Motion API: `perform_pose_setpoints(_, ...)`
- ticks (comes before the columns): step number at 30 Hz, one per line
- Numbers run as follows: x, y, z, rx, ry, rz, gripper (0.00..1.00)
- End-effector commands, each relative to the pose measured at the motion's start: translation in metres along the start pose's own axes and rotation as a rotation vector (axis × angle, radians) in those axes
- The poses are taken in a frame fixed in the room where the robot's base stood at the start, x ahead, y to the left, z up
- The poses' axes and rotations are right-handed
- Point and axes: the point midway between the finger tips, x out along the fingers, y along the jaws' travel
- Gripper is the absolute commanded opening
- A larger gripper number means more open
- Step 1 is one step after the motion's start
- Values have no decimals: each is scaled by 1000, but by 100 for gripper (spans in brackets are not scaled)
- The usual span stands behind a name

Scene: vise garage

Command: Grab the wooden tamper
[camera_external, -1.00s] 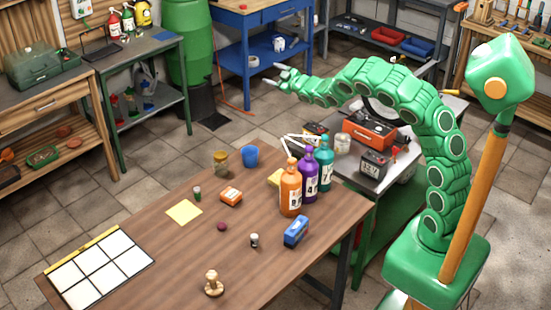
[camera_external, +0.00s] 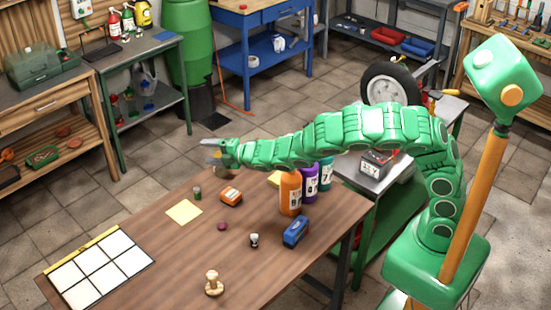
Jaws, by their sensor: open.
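The wooden tamper (camera_external: 213,283) is a small pale wooden piece with a round base and a knobbed top. It stands upright near the front edge of the brown table (camera_external: 165,245). My gripper (camera_external: 207,148) is open and empty, above the table's far left edge. It is well apart from the tamper, which is in full view. My arm stretches across the back of the table and hides the tops of the bottles.
An orange bottle (camera_external: 290,193), a purple bottle (camera_external: 311,180) and a teal bottle (camera_external: 326,172) stand at the table's right. A blue box (camera_external: 296,231), a small dark-and-white piece (camera_external: 254,240) and a white-squared panel (camera_external: 100,267) lie nearer the tamper. The wood around the tamper is clear.

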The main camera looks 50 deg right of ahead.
Motion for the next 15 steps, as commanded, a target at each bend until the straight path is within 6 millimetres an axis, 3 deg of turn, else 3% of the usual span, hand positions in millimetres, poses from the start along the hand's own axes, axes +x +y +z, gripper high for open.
perform_pose_setpoints(1, -5, -12, -25, -72, 31, -15, 69)
perform_pose_setpoints(3, -13, -27, -54, -180, 68, -30, 69)
perform_pose_setpoints(15, -77, -104, -192, -799, 283, -36, 69)
